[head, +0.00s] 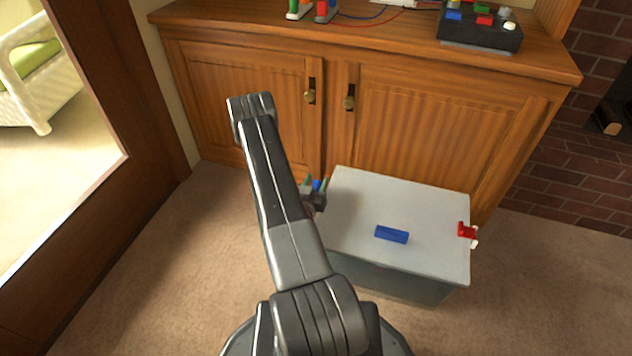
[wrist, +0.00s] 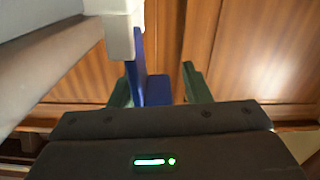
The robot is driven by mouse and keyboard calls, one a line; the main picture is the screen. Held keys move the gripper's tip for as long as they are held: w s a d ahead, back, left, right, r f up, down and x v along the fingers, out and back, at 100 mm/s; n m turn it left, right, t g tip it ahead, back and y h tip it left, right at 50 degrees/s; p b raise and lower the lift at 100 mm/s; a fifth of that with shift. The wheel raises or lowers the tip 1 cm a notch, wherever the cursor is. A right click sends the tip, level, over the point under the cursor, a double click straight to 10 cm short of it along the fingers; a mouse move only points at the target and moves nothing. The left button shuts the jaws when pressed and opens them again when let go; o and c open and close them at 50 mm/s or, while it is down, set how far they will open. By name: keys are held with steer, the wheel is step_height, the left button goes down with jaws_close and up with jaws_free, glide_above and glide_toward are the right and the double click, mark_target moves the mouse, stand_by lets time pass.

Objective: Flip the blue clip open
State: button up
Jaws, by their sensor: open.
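The blue clip (head: 317,185) is at the left side of a grey box (head: 400,280) with a pale lid (head: 360,200). In the wrist view the blue clip (wrist: 149,88) hangs below a white catch (wrist: 120,20) at the box's edge. My gripper (head: 315,183) is open, its green fingertips on either side of the clip. In the wrist view my gripper (wrist: 158,78) has the clip close to its left finger, with a clear gap to the right finger. I cannot tell whether the left finger touches the clip.
A blue handle (head: 391,234) lies on the lid, and a red clip (head: 466,231) with a white part is at the right side. A wooden cabinet (head: 440,120) stands close behind the box. The carpet (head: 160,270) at the left is clear.

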steer(key=p+v, duration=0.2)
steer(key=v, duration=1.1)
steer(key=shift+s+p, duration=0.15)
steer(key=shift+p, duration=0.2)
steer(key=b+x, duration=0.3)
steer(key=x, duration=1)
steer(key=shift+w+d, duration=0.1)
steer(key=shift+w, duration=0.15)
steer(key=shift+w+d+r, duration=0.1)
steer(key=shift+w, duration=0.05)
steer(key=shift+d+m+p, duration=0.1)
steer(key=shift+m+p, duration=0.25)
steer(key=shift+m, duration=0.05)
